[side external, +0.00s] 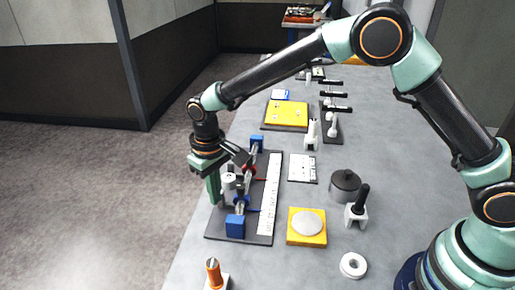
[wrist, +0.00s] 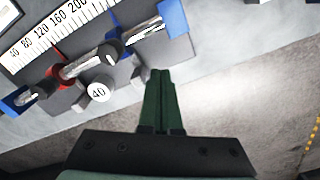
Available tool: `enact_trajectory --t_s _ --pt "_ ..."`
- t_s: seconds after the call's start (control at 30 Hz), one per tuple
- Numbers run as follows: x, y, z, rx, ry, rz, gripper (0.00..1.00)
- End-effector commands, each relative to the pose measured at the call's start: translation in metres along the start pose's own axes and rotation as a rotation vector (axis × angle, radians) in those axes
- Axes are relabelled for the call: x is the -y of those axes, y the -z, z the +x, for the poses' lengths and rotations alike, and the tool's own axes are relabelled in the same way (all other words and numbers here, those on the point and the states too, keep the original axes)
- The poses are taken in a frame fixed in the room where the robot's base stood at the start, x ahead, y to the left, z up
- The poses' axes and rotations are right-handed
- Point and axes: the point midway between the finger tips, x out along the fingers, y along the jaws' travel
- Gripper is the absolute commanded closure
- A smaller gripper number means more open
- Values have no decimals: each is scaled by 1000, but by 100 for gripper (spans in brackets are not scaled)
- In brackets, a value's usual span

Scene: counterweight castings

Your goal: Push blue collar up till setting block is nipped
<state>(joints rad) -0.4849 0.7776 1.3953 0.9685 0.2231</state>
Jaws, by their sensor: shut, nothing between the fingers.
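The setting block is a pale cylinder marked 40 (wrist: 98,92) in the wrist view. It lies beside the rod, close to the red collar (wrist: 60,72). In the side view the red collar (side external: 249,170) sits on the rod's far half, and a blue pointer (side external: 251,210) marks the blue collar on the near half. The blue collar's body is mostly hidden behind dark and grey fittings. My gripper (wrist: 160,74) is shut and empty, its green fingers beside the fixture near a small grey part. In the side view my gripper (side external: 214,198) is low at the fixture's left edge.
Blue end blocks (side external: 236,226) hold the rod, beside a white scale (side external: 270,195) on a dark base. To the right are a yellow plate with a grey disc (side external: 307,226), a dark pot (side external: 345,183) and a white ring (side external: 353,265). An orange-handled tool (side external: 213,272) stands in front.

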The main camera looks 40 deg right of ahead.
Motion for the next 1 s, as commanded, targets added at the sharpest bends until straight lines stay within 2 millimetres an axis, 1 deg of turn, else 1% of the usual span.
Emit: enact_trajectory --t_s 1.0 --pt "0 0 34 1 0 0 100"
